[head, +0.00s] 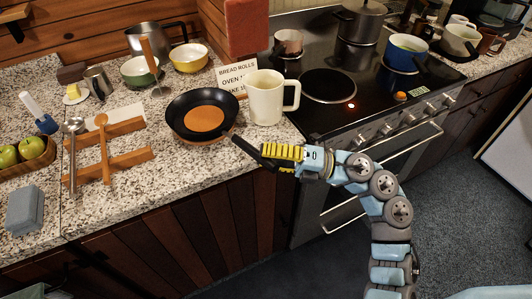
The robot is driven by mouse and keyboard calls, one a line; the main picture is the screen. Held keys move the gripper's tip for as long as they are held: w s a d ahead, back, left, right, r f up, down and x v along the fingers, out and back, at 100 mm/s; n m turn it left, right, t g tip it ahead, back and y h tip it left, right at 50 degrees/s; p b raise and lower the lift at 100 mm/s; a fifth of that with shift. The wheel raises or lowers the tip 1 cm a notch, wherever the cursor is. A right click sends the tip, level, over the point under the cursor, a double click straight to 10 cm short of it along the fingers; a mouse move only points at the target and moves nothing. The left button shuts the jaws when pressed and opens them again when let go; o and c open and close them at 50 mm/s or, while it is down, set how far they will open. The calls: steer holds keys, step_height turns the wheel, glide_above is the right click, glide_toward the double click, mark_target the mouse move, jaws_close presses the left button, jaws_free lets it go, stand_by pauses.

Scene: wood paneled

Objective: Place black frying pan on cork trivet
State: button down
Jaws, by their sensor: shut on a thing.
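The black frying pan (176,112) is at the counter's front, left of the cream mug. A round tan-brown disc (203,119) shows inside its dark rim; I cannot tell whether it is the pan's floor or a separate cork piece. My gripper (238,142) reaches in from the right at the counter's front edge. It is shut on the pan's handle, which its fingers mostly hide. I cannot tell whether the pan rests or is slightly raised.
A cream mug (264,98) stands close to the pan's right, before a bread-rolls sign (231,76). A wooden rack (122,160) with utensils lies left. Green (138,70) and yellow (188,57) bowls stand behind. The stove (365,105) is right. Bare counter shows front left of the pan.

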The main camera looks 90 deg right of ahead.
stand_by(0.3)
steer(key=shift+c, duration=2.1)
jaws_free()
steer(key=s+f, duration=0.2)
steer(key=s, duration=0.9)
steer(key=shift+s+a, duration=0.15)
steer(key=shift+s, duration=0.25)
